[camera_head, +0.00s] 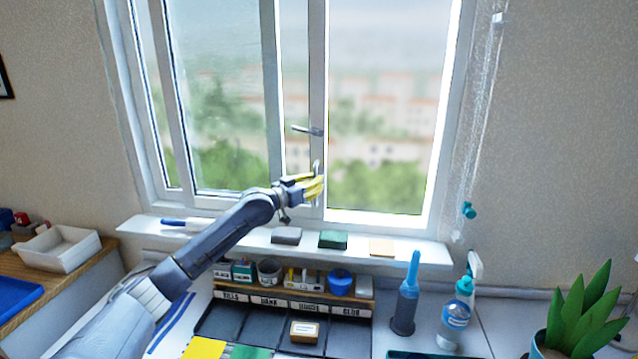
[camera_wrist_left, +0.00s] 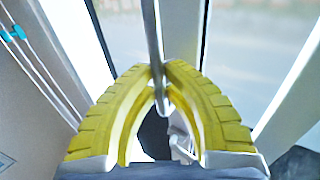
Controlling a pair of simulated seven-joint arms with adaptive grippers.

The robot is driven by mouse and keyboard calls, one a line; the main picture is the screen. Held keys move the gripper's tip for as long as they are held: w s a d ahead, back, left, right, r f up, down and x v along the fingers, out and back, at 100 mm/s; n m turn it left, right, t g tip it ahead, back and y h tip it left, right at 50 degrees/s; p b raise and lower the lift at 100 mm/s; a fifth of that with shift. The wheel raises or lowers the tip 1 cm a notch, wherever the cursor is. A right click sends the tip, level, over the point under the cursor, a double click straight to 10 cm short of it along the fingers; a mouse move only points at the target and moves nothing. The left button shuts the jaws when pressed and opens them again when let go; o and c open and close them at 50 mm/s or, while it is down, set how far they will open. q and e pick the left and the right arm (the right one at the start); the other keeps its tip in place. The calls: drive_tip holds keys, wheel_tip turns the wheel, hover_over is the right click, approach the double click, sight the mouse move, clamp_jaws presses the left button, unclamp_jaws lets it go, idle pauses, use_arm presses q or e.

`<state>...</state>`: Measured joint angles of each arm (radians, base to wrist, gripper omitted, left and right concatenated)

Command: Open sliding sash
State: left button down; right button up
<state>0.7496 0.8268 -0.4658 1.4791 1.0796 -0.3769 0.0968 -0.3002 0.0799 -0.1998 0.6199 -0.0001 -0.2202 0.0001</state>
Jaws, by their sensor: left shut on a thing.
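The white-framed window fills the upper middle of the head view. The sliding sash (camera_head: 318,60) has a vertical white stile near the window's middle. A grey lever latch (camera_head: 307,130) sticks out to the left on that stile. Just below it is a slim metal pull handle (camera_head: 317,167). My left gripper (camera_head: 318,181) has yellow fingers and reaches this handle from the left. In the left wrist view the fingertips (camera_wrist_left: 165,72) are shut on the handle (camera_wrist_left: 153,40), which passes up between them. The handle's lower end is partly hidden by the fingers. My right gripper is not in view.
Below the window, the white sill (camera_head: 375,238) holds several small blocks. In front are a labelled organizer (camera_head: 285,300), a blue-topped tube (camera_head: 405,300), a spray bottle (camera_head: 457,318) and a potted plant (camera_head: 585,315). A blind cord (camera_head: 478,130) hangs at the right.

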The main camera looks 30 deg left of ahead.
use_arm(q)
drive_tip(key=c, duration=1.5)
unclamp_jaws()
drive_tip(key=shift+o, duration=0.2)
drive_tip(key=shift+s, duration=0.1)
drive_tip(key=v, duration=1.2)
drive_tip(key=shift+a, duration=0.1)
